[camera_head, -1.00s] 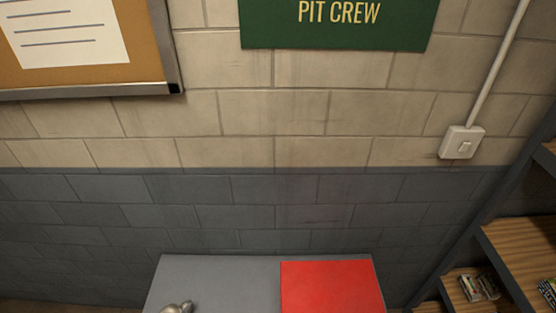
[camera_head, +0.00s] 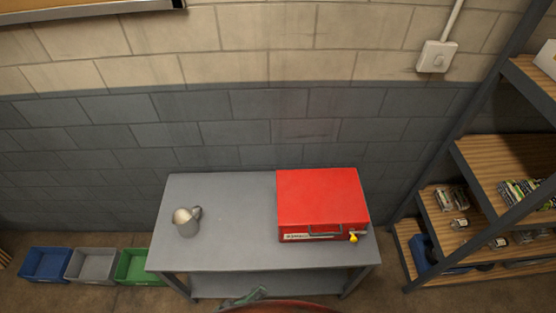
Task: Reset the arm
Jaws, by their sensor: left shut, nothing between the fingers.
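No gripper of mine can be made out in the head view, and no arm shows. A grey workbench (camera_head: 228,248) stands against the wall in the lower middle. A red box (camera_head: 320,197) with a dark front handle sits on its right half, with a small yellow part at its front right corner.
Blue (camera_head: 46,264), grey (camera_head: 92,265) and green (camera_head: 137,267) bins stand on the floor left of the bench. A shelf rack (camera_head: 505,158) with small items rises at the right. A green item (camera_head: 244,298) and a red curved edge show at the bottom.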

